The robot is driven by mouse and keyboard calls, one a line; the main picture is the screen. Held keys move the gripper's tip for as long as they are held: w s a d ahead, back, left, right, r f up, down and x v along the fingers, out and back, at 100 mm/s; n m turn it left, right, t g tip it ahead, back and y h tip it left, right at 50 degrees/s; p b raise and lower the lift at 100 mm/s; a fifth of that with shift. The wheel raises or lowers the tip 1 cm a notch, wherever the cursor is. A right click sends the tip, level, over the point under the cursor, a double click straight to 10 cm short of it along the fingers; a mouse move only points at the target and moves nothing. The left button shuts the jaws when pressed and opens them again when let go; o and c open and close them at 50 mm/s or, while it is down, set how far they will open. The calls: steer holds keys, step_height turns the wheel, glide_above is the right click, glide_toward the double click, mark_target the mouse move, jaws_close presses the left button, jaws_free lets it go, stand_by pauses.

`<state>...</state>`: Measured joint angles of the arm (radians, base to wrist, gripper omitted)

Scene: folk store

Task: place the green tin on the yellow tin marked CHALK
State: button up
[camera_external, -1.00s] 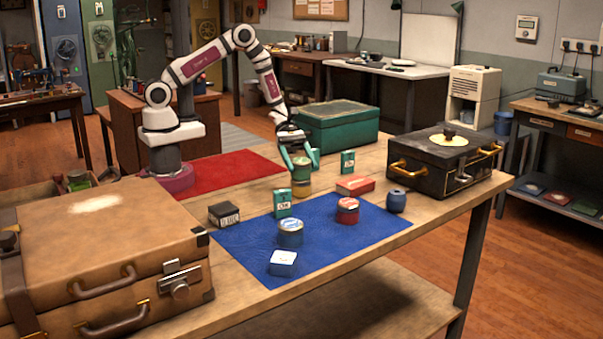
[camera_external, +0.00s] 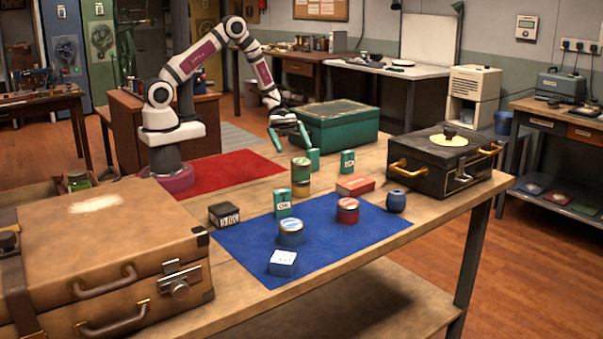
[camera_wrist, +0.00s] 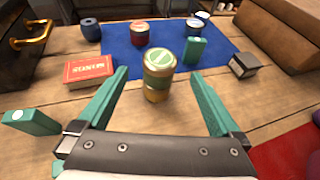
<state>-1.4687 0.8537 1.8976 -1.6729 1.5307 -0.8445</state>
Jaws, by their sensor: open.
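A round green tin (camera_external: 300,168) with a pale lid stands upright on top of a yellow tin (camera_external: 300,189) on the wooden table. In the wrist view the green tin (camera_wrist: 160,62) sits in line with the yellow tin (camera_wrist: 157,91) below it, and nothing else touches it. Any CHALK marking is too small to read here. My gripper (camera_external: 290,141) is open and empty, above and behind the stack, clear of it. In the wrist view its two green fingers (camera_wrist: 160,82) spread on either side of the stack.
A blue cloth (camera_external: 335,245) holds several tins and a green box marked OK (camera_external: 282,203). A dark block (camera_external: 224,215), a brown suitcase (camera_external: 100,240) and a black case (camera_external: 440,165) lie around.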

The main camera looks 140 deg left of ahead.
steer(key=d+r+m+g+h, duration=0.2)
steer(key=d+r+m+g, duration=0.25)
steer(key=d+m, duration=0.45)
steer(key=d+r+m+g+h, duration=0.2)
steer(key=d+r+m+g, duration=0.35)
steer(key=d, duration=0.65)
steer(key=s+d+r+m+g+y, duration=0.1)
steer(key=s+d+m+y, duration=0.2)
steer(key=m, duration=0.8)
steer(key=s+d+m+g+y, duration=0.2)
steer(key=s+d+m+y, duration=0.2)
steer(key=s+m+y, duration=0.3)
steer(key=m, duration=0.5)
steer(key=shift+s+r, duration=0.35)
steer(key=shift+s, duration=0.05)
